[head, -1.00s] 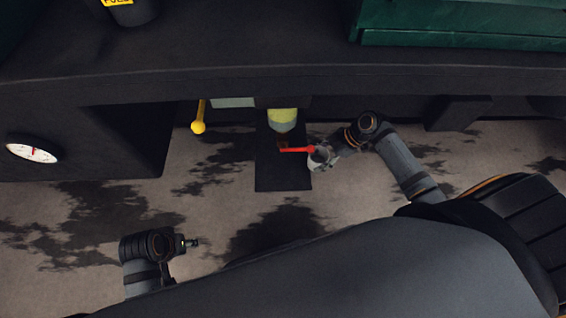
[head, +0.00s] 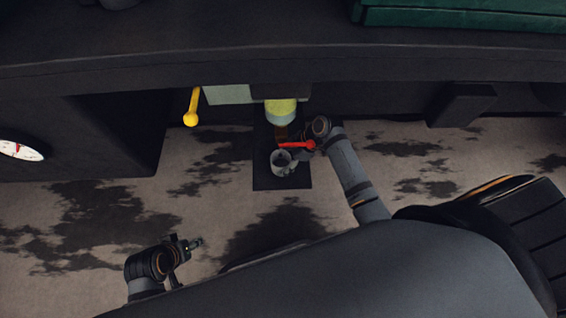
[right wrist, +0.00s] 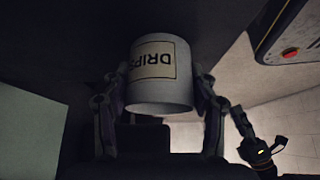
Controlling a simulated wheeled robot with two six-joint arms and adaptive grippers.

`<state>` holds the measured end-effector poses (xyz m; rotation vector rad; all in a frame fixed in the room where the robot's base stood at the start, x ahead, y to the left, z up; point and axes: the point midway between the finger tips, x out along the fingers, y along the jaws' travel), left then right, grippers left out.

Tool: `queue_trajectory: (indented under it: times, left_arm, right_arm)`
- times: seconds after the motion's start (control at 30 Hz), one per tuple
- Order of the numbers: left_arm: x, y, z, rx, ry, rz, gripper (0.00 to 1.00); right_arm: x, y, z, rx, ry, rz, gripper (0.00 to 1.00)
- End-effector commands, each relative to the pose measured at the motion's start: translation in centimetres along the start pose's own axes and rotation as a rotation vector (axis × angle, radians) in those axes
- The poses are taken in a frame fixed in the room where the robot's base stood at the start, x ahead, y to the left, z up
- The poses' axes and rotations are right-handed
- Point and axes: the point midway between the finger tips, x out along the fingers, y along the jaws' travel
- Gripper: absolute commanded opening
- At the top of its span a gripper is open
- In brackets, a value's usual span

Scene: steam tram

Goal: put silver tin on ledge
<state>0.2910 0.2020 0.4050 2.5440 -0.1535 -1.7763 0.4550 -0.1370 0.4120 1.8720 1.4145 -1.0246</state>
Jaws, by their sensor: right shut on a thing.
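The silver tin (head: 281,164) is in my right gripper (head: 290,162), at the middle of the head view, over a dark plate. In the right wrist view the tin (right wrist: 160,90) shows a "DRIPS" label, upside down, with a finger of the gripper on each side. My left gripper (head: 192,243) is low at the left, apart from everything; its jaws are too small to read. I cannot tell for sure which surface is the ledge; a long dark shelf (head: 300,60) spans the top of the head view.
A red lever (head: 297,145) and a yellow-green cylinder (head: 281,110) are close to the tin. A yellow knobbed handle (head: 191,115) hangs beside a pale panel (head: 228,94). A white dial (head: 20,150) is at the left. The stained floor (head: 100,215) is mostly bare.

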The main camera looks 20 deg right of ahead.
Motion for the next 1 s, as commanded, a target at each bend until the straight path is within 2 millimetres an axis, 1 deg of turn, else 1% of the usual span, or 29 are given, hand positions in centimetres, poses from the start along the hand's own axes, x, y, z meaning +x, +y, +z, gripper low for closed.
queue_trajectory:
  times: [0.2, 0.3, 0.33, 0.47, 0.5, 0.77, 0.83, 0.93, 1.0]
  left_arm:
    - [-0.1, 0.0, -0.1, 0.000, 0.001, 0.000, 0.40]
    - [0.0, 0.0, 0.0, 0.000, 0.003, 0.001, 0.40]
    - [0.0, 0.0, 0.0, 0.000, 0.004, 0.001, 0.40]
    - [0.0, 0.0, 0.0, 0.000, 0.003, 0.001, 0.40]
    - [0.0, 0.0, 0.0, 0.000, 0.003, 0.001, 0.40]
    - [0.0, 0.0, 0.0, 0.000, 0.002, 0.001, 0.40]
    - [-0.1, 0.0, 0.0, 0.000, 0.000, 0.000, 0.40]
    - [-1.0, -0.1, -0.3, 0.003, -0.024, -0.008, 0.40]
    - [-1.9, -0.3, -0.6, 0.007, -0.054, -0.018, 0.40]
  right_arm:
    - [-0.1, 0.0, -0.1, -0.001, 0.001, 0.001, 0.26]
    - [0.2, 0.0, 0.1, 0.000, 0.001, 0.000, 0.26]
    - [0.2, 0.0, 0.1, -0.001, 0.001, 0.000, 0.61]
    - [0.1, 0.0, 0.1, 0.000, 0.001, 0.000, 0.79]
    - [0.1, 0.0, 0.1, 0.000, 0.001, 0.000, 0.81]
    - [0.1, 0.0, 0.1, 0.000, 0.001, 0.000, 0.81]
    - [-0.2, 0.0, -0.1, -0.001, 0.001, 0.001, 0.81]
    - [-1.7, 0.1, -0.1, -0.002, -0.002, 0.002, 0.81]
    - [-3.4, 0.1, -0.2, -0.003, -0.003, 0.003, 0.81]
